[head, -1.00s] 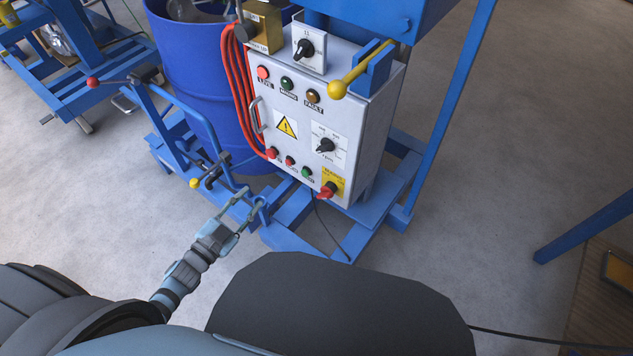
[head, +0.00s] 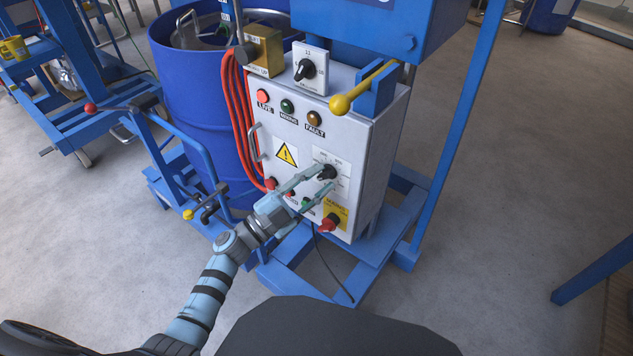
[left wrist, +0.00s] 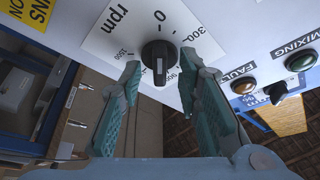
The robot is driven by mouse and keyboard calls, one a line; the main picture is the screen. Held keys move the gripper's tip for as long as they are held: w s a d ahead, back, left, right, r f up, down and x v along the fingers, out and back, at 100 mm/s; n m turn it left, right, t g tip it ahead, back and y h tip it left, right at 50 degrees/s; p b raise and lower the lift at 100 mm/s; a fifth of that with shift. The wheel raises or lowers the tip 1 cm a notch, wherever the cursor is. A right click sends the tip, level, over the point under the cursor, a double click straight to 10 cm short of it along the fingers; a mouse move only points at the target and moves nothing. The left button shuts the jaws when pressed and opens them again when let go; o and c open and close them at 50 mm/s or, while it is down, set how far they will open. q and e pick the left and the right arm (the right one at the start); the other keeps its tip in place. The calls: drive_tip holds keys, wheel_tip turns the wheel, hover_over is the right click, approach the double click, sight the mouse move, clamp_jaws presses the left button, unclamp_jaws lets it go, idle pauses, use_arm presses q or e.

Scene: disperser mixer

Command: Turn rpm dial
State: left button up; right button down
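The rpm dial is a black knob (head: 327,172) on a white scale plate on the front of the grey control box (head: 372,165). My left gripper (head: 328,180) is open at the dial. In the left wrist view its two green-padded fingers (left wrist: 163,80) stand apart, one on each side below the knob. I see a gap between fingers and knob there; whether either touches is unclear. My right gripper is not in view.
Another black dial (head: 305,69) sits on top of the box. Below the rpm dial is a red switch on a yellow plate (head: 330,223). A yellow-knobbed lever (head: 341,104) juts out above. A blue drum (head: 200,110) stands left, with red cable (head: 236,120) beside the box.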

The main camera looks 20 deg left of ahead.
use_arm(q)
drive_tip(key=shift+c, duration=0.2)
clamp_jaws()
